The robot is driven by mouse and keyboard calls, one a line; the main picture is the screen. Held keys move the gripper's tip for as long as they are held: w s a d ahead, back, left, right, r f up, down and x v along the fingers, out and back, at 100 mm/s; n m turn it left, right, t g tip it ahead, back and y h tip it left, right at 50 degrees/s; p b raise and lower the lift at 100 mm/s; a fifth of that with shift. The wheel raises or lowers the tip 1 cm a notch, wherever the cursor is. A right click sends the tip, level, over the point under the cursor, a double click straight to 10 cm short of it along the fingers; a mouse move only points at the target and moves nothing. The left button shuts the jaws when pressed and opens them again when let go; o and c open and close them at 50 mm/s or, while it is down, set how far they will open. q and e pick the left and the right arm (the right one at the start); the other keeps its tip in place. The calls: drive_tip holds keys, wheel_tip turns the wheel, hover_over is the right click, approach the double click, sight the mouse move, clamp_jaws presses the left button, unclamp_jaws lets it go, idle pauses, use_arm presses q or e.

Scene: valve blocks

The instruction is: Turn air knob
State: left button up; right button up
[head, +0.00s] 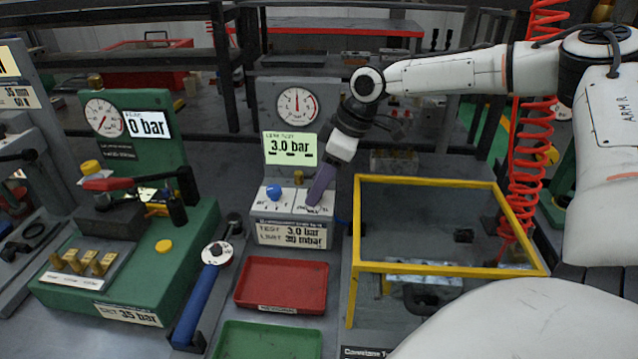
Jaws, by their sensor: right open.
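The grey leak test unit (262,232) stands in the middle of the head view, with a round gauge (297,104) and a lit display (290,148) reading 3.0 bar. A blue knob (273,191) sits on the left of its sloped panel. I cannot read the small panel lettering, so I cannot tell whether this is the air knob. My right gripper (318,196) points down at the right part of that panel, to the right of the blue knob. Its fingers hide what lies under them, and contact cannot be told. My left gripper is out of view.
A yellow-framed clear guard (450,268) stands close to the right. A red tray (283,284) and a green tray (268,342) lie in front. A green test bench (130,262) and a blue-handled tool (196,303) are at the left. A red coiled hose (530,150) hangs at the right.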

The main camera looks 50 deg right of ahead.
drive_tip(key=c, duration=1.1)
drive_tip(key=shift+o, duration=0.2)
drive_tip(key=m+h, duration=0.1)
drive_tip(key=m, duration=0.1)
drive_tip(key=shift+a+m+t, duration=0.15)
drive_tip(key=shift+m+t, duration=0.15)
drive_tip(key=shift+m, duration=0.1)
drive_tip(key=m, duration=0.2)
drive_tip(key=m+h+b, duration=0.1)
drive_tip(key=shift+s+a+f+m+h, duration=0.1)
drive_tip(key=shift+a+m+h, duration=0.05)
drive_tip(key=shift+m+h, duration=0.2)
drive_tip(key=shift+m+h+b, duration=0.25)
drive_tip(key=shift+m+b, duration=0.1)
drive_tip(key=shift+m, duration=0.9)
drive_tip(key=o, duration=1.1)
drive_tip(key=shift+c, duration=0.2)
